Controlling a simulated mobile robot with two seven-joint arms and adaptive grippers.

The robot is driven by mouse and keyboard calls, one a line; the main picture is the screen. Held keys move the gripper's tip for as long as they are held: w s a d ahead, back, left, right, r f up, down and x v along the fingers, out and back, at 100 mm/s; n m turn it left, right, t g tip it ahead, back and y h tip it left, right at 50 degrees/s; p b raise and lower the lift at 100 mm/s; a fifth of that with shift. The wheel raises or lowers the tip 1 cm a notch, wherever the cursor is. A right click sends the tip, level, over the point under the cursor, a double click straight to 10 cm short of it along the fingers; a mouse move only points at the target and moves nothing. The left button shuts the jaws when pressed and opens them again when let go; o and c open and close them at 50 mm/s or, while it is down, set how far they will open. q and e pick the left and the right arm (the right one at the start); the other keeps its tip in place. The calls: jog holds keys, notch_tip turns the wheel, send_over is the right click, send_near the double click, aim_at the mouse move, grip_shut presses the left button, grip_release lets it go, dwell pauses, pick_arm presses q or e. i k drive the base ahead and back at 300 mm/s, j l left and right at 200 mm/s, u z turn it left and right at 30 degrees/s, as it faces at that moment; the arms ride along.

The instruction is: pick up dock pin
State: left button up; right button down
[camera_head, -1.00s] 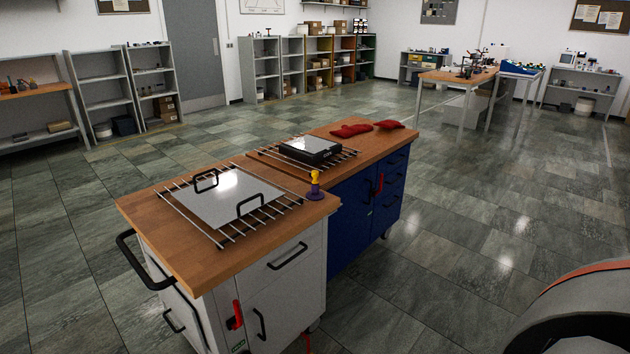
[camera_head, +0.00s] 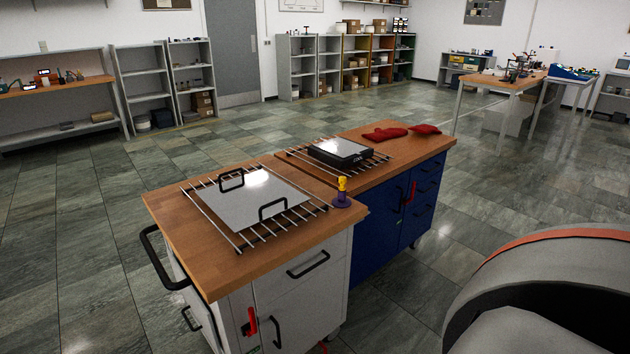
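A small pin (camera_head: 342,191) with a yellow top and a purple base stands upright at the right edge of the near wooden worktop; it looks like the dock pin. Beside it, a metal plate with two black handles (camera_head: 245,200) lies on a wire rack (camera_head: 237,240). Neither of my grippers shows in the head view. A large grey rounded part with an orange band, likely my own arm, fills the lower right corner.
The worktop (camera_head: 172,222) sits on a white cabinet with a black side handle (camera_head: 150,255). A blue cabinet (camera_head: 385,220) adjoins it, bearing a black device (camera_head: 340,152) and red mitts (camera_head: 385,134). Shelves (camera_head: 147,90) line the back.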

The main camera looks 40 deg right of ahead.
aim_at(343, 180)
jog(key=l+u, duration=0.25)
jog(key=l, duration=0.75)
jog(key=l+u, duration=0.25)
jog(key=l, duration=2.25)
jog(key=k+l+u, duration=0.1)
jog(key=l, duration=1.35)
